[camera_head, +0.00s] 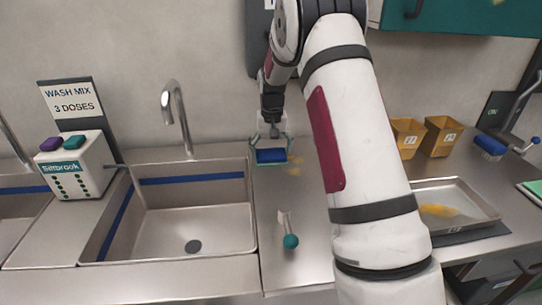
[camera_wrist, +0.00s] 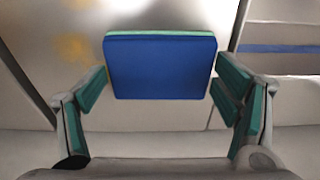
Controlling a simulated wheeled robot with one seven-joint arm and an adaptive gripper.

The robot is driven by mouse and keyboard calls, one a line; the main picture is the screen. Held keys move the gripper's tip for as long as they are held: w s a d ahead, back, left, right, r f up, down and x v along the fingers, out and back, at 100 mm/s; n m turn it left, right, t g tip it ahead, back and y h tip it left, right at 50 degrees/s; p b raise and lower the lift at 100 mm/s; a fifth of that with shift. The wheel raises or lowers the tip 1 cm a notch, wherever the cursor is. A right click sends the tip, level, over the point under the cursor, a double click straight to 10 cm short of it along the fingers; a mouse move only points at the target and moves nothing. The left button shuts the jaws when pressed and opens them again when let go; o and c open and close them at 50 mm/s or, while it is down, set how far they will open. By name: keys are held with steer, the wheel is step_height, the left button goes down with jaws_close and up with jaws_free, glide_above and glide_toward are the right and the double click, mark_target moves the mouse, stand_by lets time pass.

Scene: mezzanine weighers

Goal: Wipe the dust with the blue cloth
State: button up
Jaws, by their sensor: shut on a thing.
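The blue cloth (camera_head: 270,155) is a thick blue pad between the fingers of my gripper (camera_head: 270,147). In the wrist view the cloth (camera_wrist: 160,68) fills the space between the teal finger pads of my gripper (camera_wrist: 160,88). My gripper is shut on it, low over the steel counter right of the sink; I cannot tell whether the cloth touches the counter. Yellowish dust (camera_head: 295,160) lies on the counter just right of the cloth. It also shows in the wrist view (camera_wrist: 75,47), left of the cloth. My arm hides part of the counter.
A sink basin (camera_head: 180,225) with a tap (camera_head: 177,115) is at left, beside a dispenser (camera_head: 75,165). A teal-ended tool (camera_head: 290,241) lies on the front counter.

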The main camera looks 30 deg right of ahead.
mark_target(283, 152)
steer(key=shift+s+d+r, duration=0.1)
steer(key=shift+s+d, duration=0.15)
steer(key=shift+d, duration=0.35)
steer(key=shift+s+d, duration=0.25)
steer(key=shift+d, duration=0.35)
steer(key=shift+s+d+r, duration=0.1)
steer(key=shift+s+d, duration=0.15)
steer(key=shift+d, duration=0.35)
steer(key=shift+s+d+f, duration=0.1)
steer(key=shift+s+d, duration=0.4)
steer(key=shift+d, duration=0.65)
steer(key=shift+s+d+f, duration=0.1)
steer(key=shift+s+d, duration=0.45)
steer(key=shift+d, duration=0.65)
steer(key=shift+s+d+f, duration=0.1)
steer(key=shift+s+d, duration=0.4)
steer(key=shift+d, duration=0.65)
steer(key=shift+r+p, duration=0.95)
steer(key=shift+r, duration=2.1)
steer(key=shift+w, duration=0.1)
